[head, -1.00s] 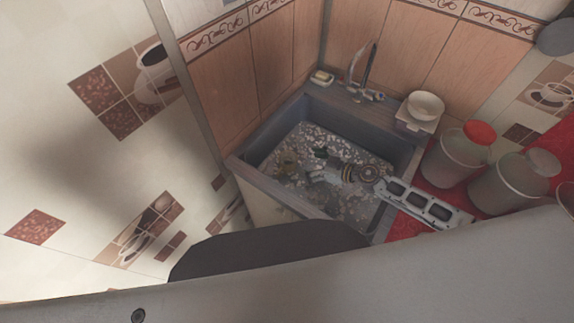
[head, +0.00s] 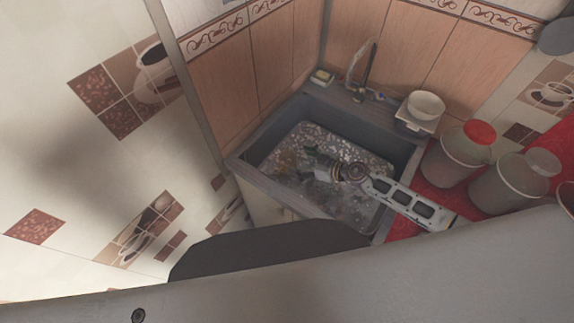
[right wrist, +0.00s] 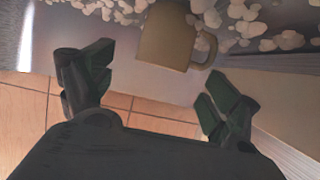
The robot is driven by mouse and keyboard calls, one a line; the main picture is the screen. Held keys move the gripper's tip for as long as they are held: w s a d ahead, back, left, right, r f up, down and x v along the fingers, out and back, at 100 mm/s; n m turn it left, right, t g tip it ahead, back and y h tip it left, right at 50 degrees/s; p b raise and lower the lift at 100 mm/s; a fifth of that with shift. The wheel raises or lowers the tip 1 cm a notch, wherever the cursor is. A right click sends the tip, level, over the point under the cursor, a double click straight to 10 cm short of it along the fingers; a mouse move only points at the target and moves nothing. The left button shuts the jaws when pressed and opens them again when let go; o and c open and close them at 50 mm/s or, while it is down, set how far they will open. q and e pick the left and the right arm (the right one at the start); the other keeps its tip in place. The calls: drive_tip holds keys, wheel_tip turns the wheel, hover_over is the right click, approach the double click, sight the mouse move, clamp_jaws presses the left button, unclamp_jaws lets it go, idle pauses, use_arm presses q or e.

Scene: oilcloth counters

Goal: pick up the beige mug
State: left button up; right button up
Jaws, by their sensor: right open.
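The beige mug (right wrist: 168,40) shows in the right wrist view at the top middle, with its handle to the right and white foam beyond it. My right gripper (right wrist: 155,78) is open. Its two dark green fingers are spread, and the mug is ahead of the gap between them, not gripped. In the head view my right gripper (head: 308,163) is low inside the sink (head: 262,137), over the foamy water. The mug is hard to make out there, beside and partly behind the gripper. My left gripper is not in view.
The sink's walls stand close around my right gripper. Two lidded canisters (head: 449,165) (head: 497,190) stand on the red counter to the right. A white bowl (head: 426,104) is on the back right corner, and a soap dish (head: 322,77) and faucet (head: 369,68) are behind.

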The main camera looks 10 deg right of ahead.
sight(281, 155)
drive_tip(key=shift+b+x, duration=0.3)
drive_tip(key=shift+x, duration=1.75)
drive_tip(key=shift+s, duration=0.15)
drive_tip(key=shift+r, duration=0.1)
drive_tip(key=c, duration=1.4)
drive_tip(key=shift+r, duration=0.15)
